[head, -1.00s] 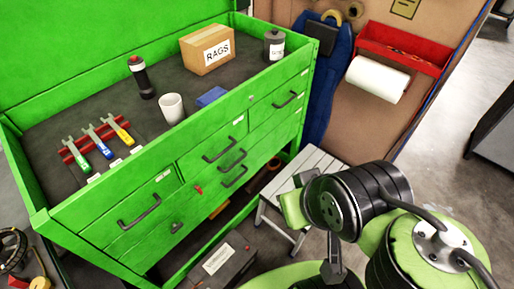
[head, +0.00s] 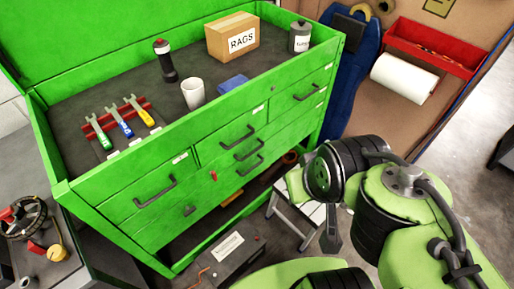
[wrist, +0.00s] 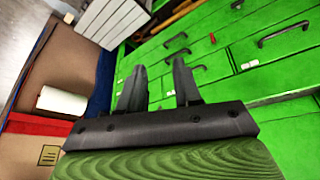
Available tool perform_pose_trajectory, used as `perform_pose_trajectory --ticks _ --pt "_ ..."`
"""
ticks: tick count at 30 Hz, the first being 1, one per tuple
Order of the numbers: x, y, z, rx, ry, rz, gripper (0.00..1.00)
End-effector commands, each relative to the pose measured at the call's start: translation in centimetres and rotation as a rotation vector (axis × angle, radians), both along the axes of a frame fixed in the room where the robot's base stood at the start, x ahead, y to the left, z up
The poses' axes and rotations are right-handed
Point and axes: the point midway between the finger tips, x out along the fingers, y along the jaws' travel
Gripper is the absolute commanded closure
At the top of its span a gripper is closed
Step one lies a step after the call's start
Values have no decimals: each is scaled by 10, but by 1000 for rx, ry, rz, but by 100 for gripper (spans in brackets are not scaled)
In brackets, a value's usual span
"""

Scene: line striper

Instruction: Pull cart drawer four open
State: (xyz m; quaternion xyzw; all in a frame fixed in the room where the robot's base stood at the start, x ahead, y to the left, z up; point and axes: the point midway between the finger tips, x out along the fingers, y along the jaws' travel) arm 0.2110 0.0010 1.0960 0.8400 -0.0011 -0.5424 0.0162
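The green tool cart (head: 130,232) fills the left and middle of the head view. Its front has three top drawers side by side, with grey bar handles on the left drawer (head: 155,190), the middle drawer (head: 237,137) and the right drawer (head: 306,92). Wider drawers with handles (head: 250,167) sit below. All look shut. I cannot read which one is drawer four. In the wrist view the drawer fronts (wrist: 235,45) lie beyond my gripper (wrist: 160,82). Its two dark fingers are apart, with nothing between them and no handle touched.
A grey step stool (head: 290,215) stands beside the cart, close to my arm. A dark box (head: 228,258) lies on the floor below the drawers. A RAGS box (head: 232,38), a white mug (head: 193,94) and wrenches (head: 125,122) sit on the cart top. A workbench (head: 75,240) stands at left.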

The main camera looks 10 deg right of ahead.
Motion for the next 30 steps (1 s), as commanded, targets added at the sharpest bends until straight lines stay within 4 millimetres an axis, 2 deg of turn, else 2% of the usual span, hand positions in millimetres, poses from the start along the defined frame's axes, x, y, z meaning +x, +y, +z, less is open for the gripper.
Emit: perform_pose_trajectory --ticks 1,5,9,12,15,18,21,25,27,30 --pt "16 -3 -30 4 61 -1 63" --pt "55 -5 -95 82 159 25 63" --pt "85 -3 -168 262 216 31 63" --pt "102 1 -214 438 212 6 63" --pt "120 6 -251 639 165 -53 63" --pt "140 7 -276 852 74 -146 63" --pt "164 -2 -291 1061 -58 -277 63" --pt "190 -30 -297 1274 -243 -460 63" --pt "199 -44 -296 1343 -316 -532 63" --pt "204 -55 -295 1388 -370 -587 63"
